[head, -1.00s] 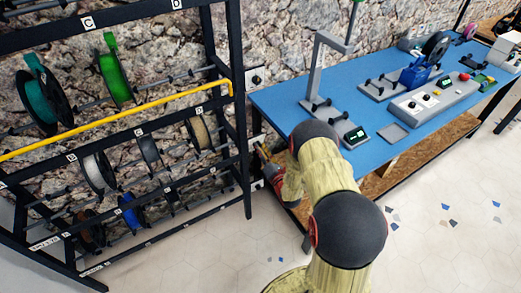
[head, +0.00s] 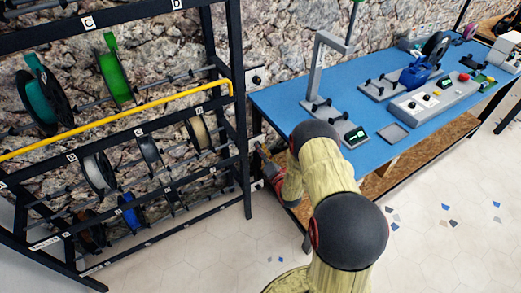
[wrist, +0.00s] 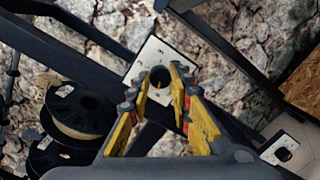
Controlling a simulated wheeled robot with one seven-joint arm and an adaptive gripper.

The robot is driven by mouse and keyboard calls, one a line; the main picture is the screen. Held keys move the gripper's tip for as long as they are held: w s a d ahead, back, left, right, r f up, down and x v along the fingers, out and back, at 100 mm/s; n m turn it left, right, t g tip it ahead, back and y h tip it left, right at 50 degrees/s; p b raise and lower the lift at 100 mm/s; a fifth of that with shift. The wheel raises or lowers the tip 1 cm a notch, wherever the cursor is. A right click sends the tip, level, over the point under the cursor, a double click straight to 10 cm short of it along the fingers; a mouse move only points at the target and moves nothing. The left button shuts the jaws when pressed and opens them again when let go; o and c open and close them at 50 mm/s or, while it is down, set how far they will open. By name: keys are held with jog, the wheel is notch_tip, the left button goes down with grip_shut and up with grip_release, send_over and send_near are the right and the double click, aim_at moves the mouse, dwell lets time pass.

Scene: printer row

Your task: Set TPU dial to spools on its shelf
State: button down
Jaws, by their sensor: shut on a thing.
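A white square plate with a dark round dial (wrist: 160,77) fills the space between my fingertips in the wrist view. My gripper (wrist: 160,80) has its yellow fingers shut on this dial, one on each side. The dial's pointer and markings are too small to read. In the head view my gripper (head: 260,153) is at the right end of the shelf rack (head: 241,130), mostly hidden by my own arm. The middle shelf holds a grey spool (head: 92,172), a dark spool and a beige spool (head: 196,135). The bottom shelf holds a blue spool (head: 127,212) and a dark brown one.
Another dial plate (head: 256,77) sits higher, and one shows lower right in the wrist view (wrist: 282,150). A yellow bar (head: 120,120) crosses the rack. A blue workbench (head: 285,95) with devices stands close on the right. The floor in front is clear.

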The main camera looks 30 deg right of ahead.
jog(key=shift+s+d+f+m+y+p, duration=0.1)
jog(key=shift+m+y+p, duration=0.45)
jog(key=shift+m, duration=4.75)
jog(key=shift+w+d+f+m+y+p, duration=0.15)
jog(key=shift+m+y, duration=0.55)
jog(key=shift+m, duration=4.6)
jog(key=shift+s+a+f+m+y+p, duration=0.15)
jog(key=shift+m+y+p, duration=0.4)
jog(key=shift+m, duration=4.75)
jog(key=shift+r, duration=0.1)
jog(key=c, duration=1.6)
grip_release()
jog(key=shift+d+r, duration=0.1)
jog(key=shift+r, duration=0.05)
